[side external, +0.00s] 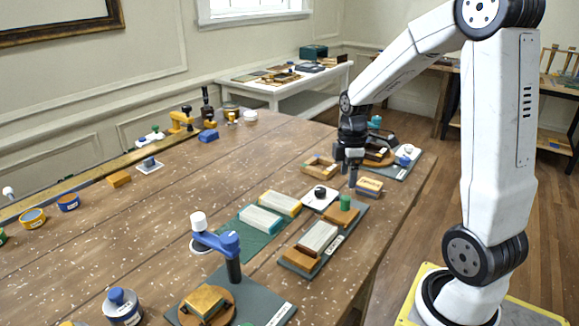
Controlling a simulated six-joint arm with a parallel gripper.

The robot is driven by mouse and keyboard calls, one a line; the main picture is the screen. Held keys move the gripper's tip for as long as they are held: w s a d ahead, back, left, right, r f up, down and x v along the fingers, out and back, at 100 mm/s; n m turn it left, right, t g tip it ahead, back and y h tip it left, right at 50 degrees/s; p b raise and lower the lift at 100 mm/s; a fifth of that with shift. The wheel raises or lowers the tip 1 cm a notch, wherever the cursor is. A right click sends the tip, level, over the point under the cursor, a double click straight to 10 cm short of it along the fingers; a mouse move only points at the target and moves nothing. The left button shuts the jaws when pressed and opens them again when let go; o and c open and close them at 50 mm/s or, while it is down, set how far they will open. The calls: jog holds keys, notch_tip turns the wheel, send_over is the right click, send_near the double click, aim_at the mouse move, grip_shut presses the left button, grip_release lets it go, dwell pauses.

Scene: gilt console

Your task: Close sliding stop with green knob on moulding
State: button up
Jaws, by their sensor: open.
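The sliding stop is a wooden block (341,217) with an upright green knob (345,202). It sits at the far end of a dark board (330,257) near the table's right edge. A pale moulding piece (317,237) lies on the same board, just nearer the camera than the stop. A wooden block (299,260) is at the moulding's near end. From this angle I cannot tell whether the stop touches the moulding. My gripper (347,172) is open, pointing down, above and beyond the green knob, with no object visible between its fingers.
A white plate with a black knob (320,197) is left of the stop. A wooden block (369,187) stands close right of my gripper. A wooden frame (319,167) lies behind. A blue clamp arm (217,242) stands at the front. Bare tabletop (215,185) lies to the left.

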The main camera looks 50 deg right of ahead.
aim_at(346, 198)
jog(key=shift+d, duration=0.15)
jog(key=shift+f, duration=0.15)
jog(key=shift+f, duration=3.75)
grip_shut()
